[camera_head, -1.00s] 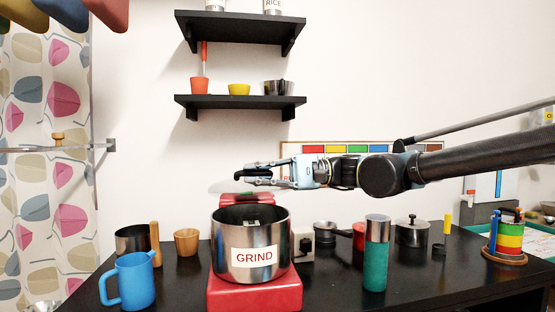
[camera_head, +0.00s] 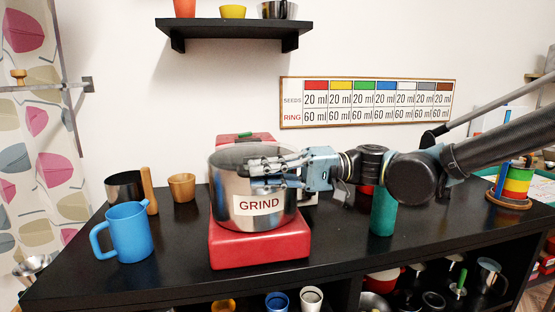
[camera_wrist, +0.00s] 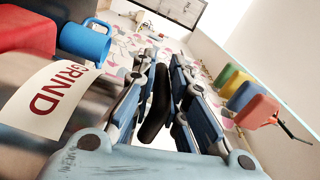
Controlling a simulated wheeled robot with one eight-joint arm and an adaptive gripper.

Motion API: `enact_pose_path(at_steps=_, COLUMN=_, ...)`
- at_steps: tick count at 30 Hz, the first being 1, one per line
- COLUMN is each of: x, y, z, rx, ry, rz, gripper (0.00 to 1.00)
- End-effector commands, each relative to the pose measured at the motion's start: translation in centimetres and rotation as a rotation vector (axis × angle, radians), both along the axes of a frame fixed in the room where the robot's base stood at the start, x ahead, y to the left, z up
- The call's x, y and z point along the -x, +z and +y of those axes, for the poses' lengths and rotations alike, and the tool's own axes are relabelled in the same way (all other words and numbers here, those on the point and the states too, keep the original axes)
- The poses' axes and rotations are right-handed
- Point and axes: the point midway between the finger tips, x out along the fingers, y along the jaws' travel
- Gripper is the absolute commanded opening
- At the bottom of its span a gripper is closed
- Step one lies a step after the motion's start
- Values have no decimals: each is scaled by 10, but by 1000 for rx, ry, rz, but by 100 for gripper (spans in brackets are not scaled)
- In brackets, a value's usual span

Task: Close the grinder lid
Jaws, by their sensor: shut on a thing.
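The grinder is a steel pot (camera_head: 228,195) labelled GRIND on a red base (camera_head: 260,248), with a red part behind it. A clear, greyish lid (camera_head: 238,155) appears at the pot's mouth. Whether it sits fully flat on the rim is hard to tell. My gripper (camera_head: 258,166) reaches in from the right at rim height. In the wrist view its fingers (camera_wrist: 165,75) are shut on a black lid handle (camera_wrist: 156,108). The fingers hide part of the lid and the rim.
A blue mug (camera_head: 130,232) stands left of the grinder, with a wooden cup (camera_head: 182,187) and a dark pot (camera_head: 122,187) behind. A green cylinder (camera_head: 384,212) stands below my arm at right. A shelf (camera_head: 235,32) hangs above.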

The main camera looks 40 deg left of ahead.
Motion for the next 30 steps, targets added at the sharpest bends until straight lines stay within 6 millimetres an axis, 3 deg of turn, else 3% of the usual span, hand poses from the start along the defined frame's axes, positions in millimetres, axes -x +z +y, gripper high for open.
enact_pose_path(at_steps=16, x=5, y=-8, z=-1, rx=-13, ry=9, rz=-16, gripper=0)
enact_pose_path(at_steps=17, x=5, y=-8, z=-1, rx=-13, ry=9, rz=-16, gripper=18)
enact_pose_path(at_steps=19, x=5, y=-8, z=-1, rx=-12, ry=9, rz=-15, gripper=33)
enact_pose_path(at_steps=30, x=6, y=-6, z=0, rx=-13, ry=11, rz=-11, gripper=33)
